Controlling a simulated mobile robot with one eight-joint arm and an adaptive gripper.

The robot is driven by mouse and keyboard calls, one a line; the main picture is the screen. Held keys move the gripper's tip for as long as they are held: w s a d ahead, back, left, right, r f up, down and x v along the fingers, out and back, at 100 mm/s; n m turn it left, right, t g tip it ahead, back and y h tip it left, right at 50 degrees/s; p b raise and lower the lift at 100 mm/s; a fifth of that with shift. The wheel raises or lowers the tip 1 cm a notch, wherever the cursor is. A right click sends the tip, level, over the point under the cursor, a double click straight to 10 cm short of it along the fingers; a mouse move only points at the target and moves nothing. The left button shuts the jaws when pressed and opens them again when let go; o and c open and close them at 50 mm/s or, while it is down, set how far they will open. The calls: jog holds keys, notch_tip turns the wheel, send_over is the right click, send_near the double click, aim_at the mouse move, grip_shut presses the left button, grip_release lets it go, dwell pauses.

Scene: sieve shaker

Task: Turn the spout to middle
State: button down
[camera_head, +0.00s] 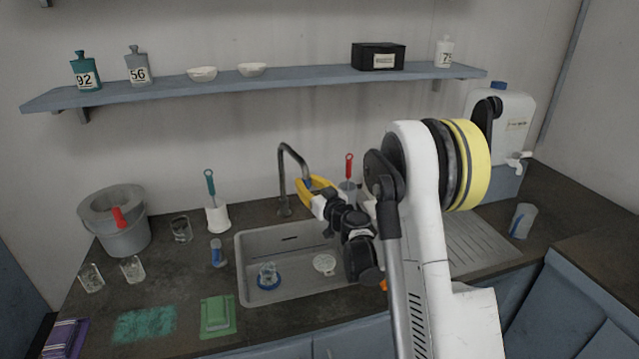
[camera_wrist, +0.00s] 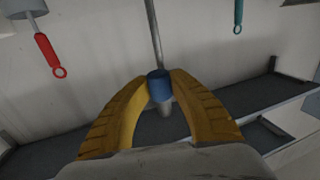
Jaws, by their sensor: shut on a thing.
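The spout (camera_head: 291,155) is a thin grey gooseneck tap that rises behind the sink (camera_head: 247,285) and bends over toward the basin. In the head view my gripper (camera_head: 306,186) is at the spout's hanging end. In the wrist view its two yellow fingers (camera_wrist: 160,84) close on the blue tip (camera_wrist: 159,86) of the spout, with the grey pipe (camera_wrist: 154,35) running up behind. My arm hides part of the sink's right side.
A red-handled brush (camera_head: 349,167) stands close right of my gripper, and a teal-handled brush (camera_head: 210,188) stands left of the sink. A glass with a blue base (camera_head: 268,276) sits in the basin. A shelf (camera_head: 310,77) runs above.

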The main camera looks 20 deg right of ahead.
jog(key=shift+a+b, duration=0.35)
jog(key=shift+a, duration=1.85)
jog(key=c, duration=1.2)
grip_release()
jog(key=s, duration=0.8)
jog(key=s+d, duration=0.1)
jog(key=s, duration=0.3)
